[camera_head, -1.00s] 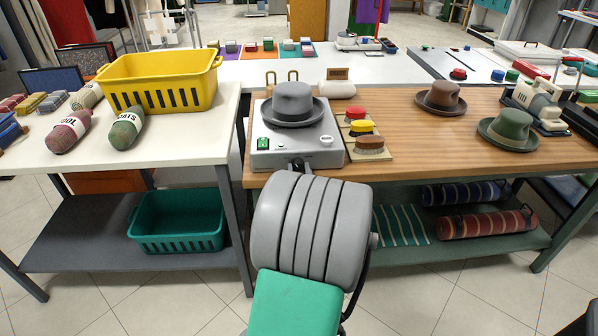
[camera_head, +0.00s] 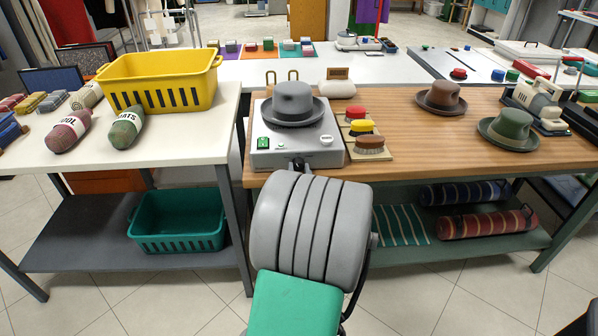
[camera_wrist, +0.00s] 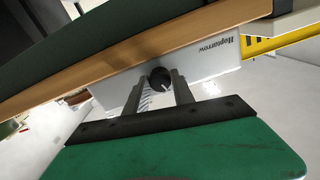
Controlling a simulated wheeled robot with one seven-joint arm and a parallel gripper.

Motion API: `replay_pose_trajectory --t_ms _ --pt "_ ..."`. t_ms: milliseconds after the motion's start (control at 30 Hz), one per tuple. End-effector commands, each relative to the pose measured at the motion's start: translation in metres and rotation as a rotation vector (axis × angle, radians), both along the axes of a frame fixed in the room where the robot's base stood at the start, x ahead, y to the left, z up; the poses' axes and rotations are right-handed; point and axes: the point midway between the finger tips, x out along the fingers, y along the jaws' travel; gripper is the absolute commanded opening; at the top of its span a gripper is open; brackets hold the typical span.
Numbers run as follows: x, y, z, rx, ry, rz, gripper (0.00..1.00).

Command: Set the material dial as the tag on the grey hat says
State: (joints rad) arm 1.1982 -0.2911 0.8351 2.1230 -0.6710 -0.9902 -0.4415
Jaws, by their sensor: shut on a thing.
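The grey hat (camera_head: 292,104) sits on top of a light grey machine (camera_head: 260,160) near the table's left end. I cannot see a tag on the hat. In the wrist view, a small dark round dial (camera_wrist: 160,79) with a light pointer mark shows on the machine's pale front (camera_wrist: 213,62). My gripper (camera_wrist: 158,88) is shut on this dial, one finger on each side. In the head view, my gripper (camera_head: 297,163) is at the machine's lower front edge, and my arm hides part of it. The dial's markings are not readable.
A green switch (camera_head: 263,143) and a small round white part (camera_head: 326,140) are on the machine. Brushes with red, yellow and dark tops stand right of it. A brown hat (camera_head: 441,98) and a green hat (camera_head: 509,130) lie farther right. The wooden tabletop (camera_head: 430,140) between is clear.

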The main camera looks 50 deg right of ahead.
Motion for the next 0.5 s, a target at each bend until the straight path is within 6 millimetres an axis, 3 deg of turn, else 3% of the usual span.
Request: replay_pose_trajectory --t_ms 500 --pt "0.0002 0.0002 0.0000 0.209 -0.238 -0.001 0.00"
